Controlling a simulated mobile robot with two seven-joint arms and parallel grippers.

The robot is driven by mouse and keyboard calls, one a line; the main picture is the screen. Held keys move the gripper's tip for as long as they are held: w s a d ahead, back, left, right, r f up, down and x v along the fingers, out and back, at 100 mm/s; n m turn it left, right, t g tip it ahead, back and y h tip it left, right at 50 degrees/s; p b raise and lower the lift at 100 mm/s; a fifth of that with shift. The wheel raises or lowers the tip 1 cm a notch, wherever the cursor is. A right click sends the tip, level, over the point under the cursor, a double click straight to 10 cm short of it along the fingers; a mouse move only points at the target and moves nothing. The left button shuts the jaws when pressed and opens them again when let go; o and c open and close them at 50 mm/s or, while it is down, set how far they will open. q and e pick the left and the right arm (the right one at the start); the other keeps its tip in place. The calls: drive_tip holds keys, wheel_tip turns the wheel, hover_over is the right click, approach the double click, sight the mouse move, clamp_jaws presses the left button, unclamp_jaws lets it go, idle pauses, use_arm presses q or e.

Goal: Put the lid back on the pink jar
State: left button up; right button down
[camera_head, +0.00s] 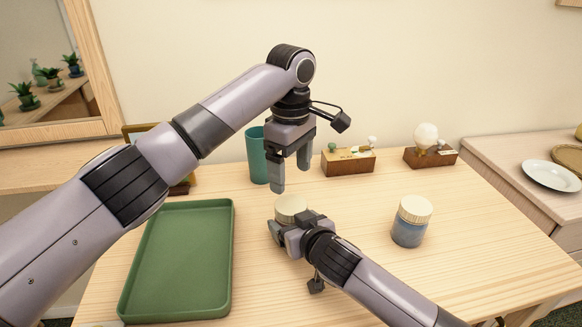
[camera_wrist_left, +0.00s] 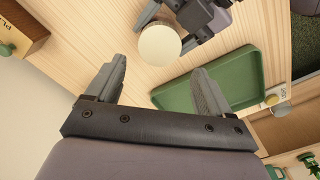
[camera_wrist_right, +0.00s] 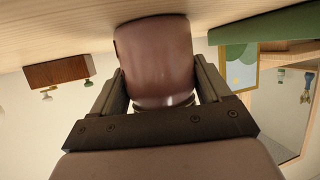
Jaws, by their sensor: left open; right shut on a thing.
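The pink jar (camera_wrist_right: 158,62) stands upright on the table between the fingers of my right gripper (camera_wrist_right: 160,80), which is shut on its body. In the head view its body is mostly hidden behind my right gripper (camera_head: 292,226). A round cream lid (camera_head: 292,203) shows on top of the jar; from above it is a flat pale disc (camera_wrist_left: 160,45) in the left wrist view. Whether it is fully seated I cannot tell. My left gripper (camera_head: 291,172) is open and empty, fingers down, just above the lid and apart from it.
A green tray (camera_head: 226,270) lies at left. A teal cup (camera_head: 257,158) stands behind my left gripper. A blue jar with a cream lid (camera_head: 411,222) stands at right. Two wooden blocks, one with small ornaments (camera_head: 347,163), one with a bulb (camera_head: 430,157), line the back.

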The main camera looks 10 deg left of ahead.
sight(292, 205)
use_arm(q)
drive_tip(key=shift+f, duration=4)
drive_tip(key=c, duration=0.9)
drive_tip(key=m, duration=0.6)
drive_tip(key=shift+m, duration=0.3)
drive_tip(key=m, duration=0.7)
drive_tip(key=shift+s+d, duration=0.1)
drive_tip(key=o, duration=1.2)
drive_tip(key=shift+c, duration=0.2)
